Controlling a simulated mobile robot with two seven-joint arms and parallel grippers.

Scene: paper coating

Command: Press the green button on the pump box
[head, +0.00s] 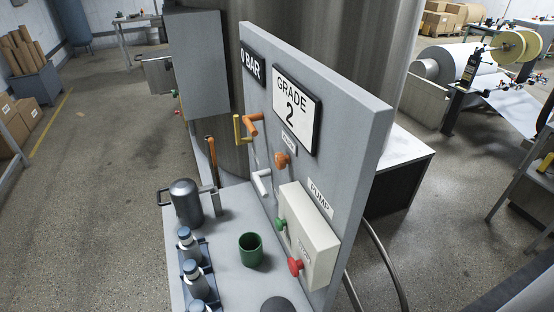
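The pump box (310,240) is a cream box fixed low on the grey upright panel, under a label reading PUMP. Its green button (281,224) sticks out from the upper left of its front face. A red button (295,266) sticks out lower down on the same face. Nothing touches either button. Neither of my grippers shows in the head view.
The grey panel (350,150) also carries a GRADE 2 sign (292,106), orange, yellow and white handles, and an orange knob (283,160). On the ledge below stand a green cup (250,249), a grey jug (186,203) and several bottles (194,279).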

